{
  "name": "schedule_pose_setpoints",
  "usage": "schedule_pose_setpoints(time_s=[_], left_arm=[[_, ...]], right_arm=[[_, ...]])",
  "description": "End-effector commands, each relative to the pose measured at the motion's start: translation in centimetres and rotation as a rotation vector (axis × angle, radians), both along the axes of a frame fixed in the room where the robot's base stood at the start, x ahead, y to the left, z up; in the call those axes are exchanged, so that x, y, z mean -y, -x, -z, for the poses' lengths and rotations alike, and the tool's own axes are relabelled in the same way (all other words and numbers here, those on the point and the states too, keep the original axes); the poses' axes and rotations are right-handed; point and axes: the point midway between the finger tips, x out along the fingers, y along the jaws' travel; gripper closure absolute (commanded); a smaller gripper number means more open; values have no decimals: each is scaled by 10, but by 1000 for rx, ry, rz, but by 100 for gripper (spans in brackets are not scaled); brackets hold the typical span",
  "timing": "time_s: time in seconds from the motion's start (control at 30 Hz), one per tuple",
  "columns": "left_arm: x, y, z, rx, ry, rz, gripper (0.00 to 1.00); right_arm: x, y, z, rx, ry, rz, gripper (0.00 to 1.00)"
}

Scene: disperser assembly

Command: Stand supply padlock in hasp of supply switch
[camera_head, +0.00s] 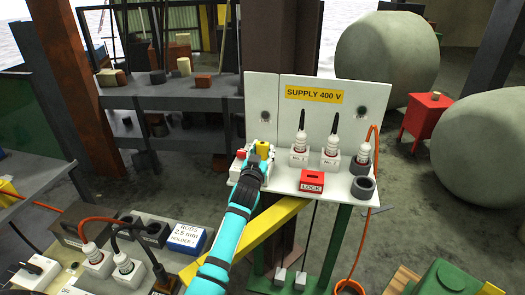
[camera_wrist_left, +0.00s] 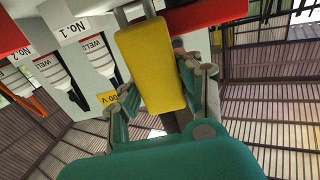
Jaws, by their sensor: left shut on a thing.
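The supply padlock, a yellow block (camera_wrist_left: 150,65), is between the fingers of my left gripper (camera_wrist_left: 160,90) in the left wrist view. Grey metal like a shackle shows at its upper end, close to a red part (camera_wrist_left: 205,14). In the head view my left gripper (camera_head: 262,153) is shut on the padlock (camera_head: 262,146) at the left end of the white supply board's shelf. The supply switch is mostly hidden behind the gripper; a bit of red (camera_head: 241,153) shows there. I cannot tell whether the shackle is in the hasp. My right gripper is not in view.
The shelf (camera_head: 290,178) also carries a red LOCK box (camera_head: 312,180), several white plugs (camera_head: 299,152) and a dark grey ring (camera_head: 363,187). The upright SUPPLY 400 V panel (camera_head: 315,115) rises behind. A table with cables and a RODS box (camera_head: 188,240) stands lower left.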

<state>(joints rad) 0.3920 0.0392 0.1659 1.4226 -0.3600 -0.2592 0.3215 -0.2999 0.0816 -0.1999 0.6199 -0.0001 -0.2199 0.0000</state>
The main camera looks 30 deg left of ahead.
Motion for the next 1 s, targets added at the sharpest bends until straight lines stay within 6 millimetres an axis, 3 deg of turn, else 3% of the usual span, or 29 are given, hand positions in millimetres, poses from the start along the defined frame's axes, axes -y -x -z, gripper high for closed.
schedule_pose_setpoints(time_s=[0.87,0.9,1.0], left_arm=[[0,0,17,-3,2,0,100],[0,0,18,-4,2,0,62],[0,0,18,-5,2,0,49]], right_arm=[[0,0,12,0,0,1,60],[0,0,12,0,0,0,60],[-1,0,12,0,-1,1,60]])
